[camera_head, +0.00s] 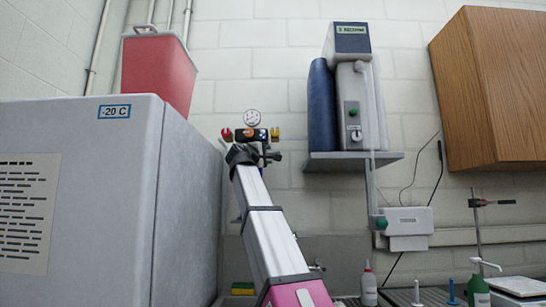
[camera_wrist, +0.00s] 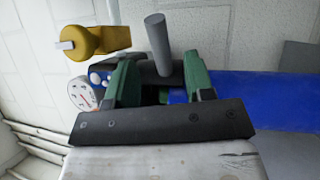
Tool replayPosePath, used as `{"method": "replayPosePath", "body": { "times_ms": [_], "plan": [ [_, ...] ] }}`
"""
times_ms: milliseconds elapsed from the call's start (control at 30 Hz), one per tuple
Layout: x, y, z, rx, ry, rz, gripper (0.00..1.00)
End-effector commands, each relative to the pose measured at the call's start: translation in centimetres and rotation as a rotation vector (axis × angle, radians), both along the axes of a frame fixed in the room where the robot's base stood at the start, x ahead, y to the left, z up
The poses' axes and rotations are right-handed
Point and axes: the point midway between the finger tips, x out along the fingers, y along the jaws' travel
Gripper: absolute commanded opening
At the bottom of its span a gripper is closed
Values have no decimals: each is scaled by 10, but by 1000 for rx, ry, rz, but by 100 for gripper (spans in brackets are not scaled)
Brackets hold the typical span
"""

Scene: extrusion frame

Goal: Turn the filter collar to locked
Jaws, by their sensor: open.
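The filter collar (camera_wrist: 166,75) is a dark ring at the top of a blue filter body (camera_wrist: 255,98) in the wrist view. A grey rod-like handle (camera_wrist: 159,42) sticks out from it. My gripper (camera_wrist: 160,88) has two green fingers, apart, one on each side of the collar and the handle's base. I cannot tell whether they touch it. In the head view, a dark handle (camera_head: 273,155) shows just right of my arm's end, which hides most of the filter. Any lock marking is not readable.
A round gauge (camera_head: 252,118) sits above the filter, with a red valve handle (camera_head: 227,134) and a yellow one (camera_head: 275,134) beside it. A grey freezer (camera_head: 190,200) stands left. A wall shelf (camera_head: 352,160) holding a grey unit is to the right.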

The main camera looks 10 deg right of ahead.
Motion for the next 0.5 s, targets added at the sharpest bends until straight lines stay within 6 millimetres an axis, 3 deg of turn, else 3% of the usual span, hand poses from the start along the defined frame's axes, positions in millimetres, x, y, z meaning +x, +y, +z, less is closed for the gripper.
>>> {"method": "replayPosePath", "body": {
  "times_ms": [200, 500],
  "plan": [
    [31, -26, 9, 1, -1, -1, 48],
    [52, -44, 14, 2, 0, 1, 48]
  ]
}}
